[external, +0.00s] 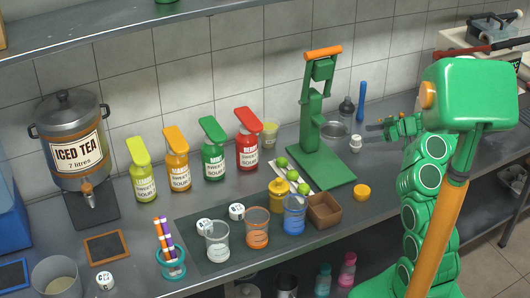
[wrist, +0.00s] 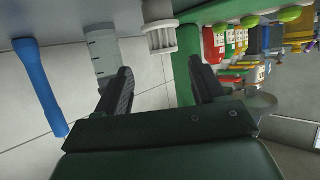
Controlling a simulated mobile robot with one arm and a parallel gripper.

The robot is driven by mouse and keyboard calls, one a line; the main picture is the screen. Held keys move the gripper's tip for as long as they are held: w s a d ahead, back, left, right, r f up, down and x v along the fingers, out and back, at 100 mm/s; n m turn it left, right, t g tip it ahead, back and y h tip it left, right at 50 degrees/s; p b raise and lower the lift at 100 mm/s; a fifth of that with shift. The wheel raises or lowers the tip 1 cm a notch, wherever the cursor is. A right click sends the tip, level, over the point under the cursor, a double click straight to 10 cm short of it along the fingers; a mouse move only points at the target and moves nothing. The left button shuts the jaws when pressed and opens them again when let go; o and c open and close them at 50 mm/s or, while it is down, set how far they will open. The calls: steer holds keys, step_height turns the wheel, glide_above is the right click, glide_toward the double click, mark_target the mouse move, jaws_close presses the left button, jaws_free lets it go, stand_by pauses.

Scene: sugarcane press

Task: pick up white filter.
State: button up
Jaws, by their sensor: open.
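The white filter (external: 356,143) stands on the steel counter just right of the green press in the external view. It looks like a small ribbed white piece. In the wrist view the white filter (wrist: 160,35) shows at the top, ahead of the gap between the fingers and apart from them. My gripper (external: 378,126) is a little above and to the right of the filter in the external view. In the wrist view my gripper (wrist: 160,75) has its two dark fingers spread, with nothing between them.
The green press (external: 313,150) with an orange handle is close to the filter's left. A blue bar (external: 362,100) and a grey bottle (external: 346,109) stand behind. A yellow-orange lid (external: 362,192) lies nearer the counter's front edge. Sauce bottles and cups fill the left.

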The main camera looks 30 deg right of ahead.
mark_target(359, 138)
steer(key=shift+w+a+f, duration=0.15)
steer(key=shift+a+f, duration=0.05)
steer(key=shift+f, duration=0.25)
steer(key=x, duration=0.6)
steer(key=shift+s+a, duration=0.2)
steer(key=shift+s, duration=0.1)
steer(key=shift+w+a+f, duration=0.3)
steer(key=shift+w+a, duration=0.15)
steer(key=c, duration=1.1)
steer(key=shift+r, duration=0.1)
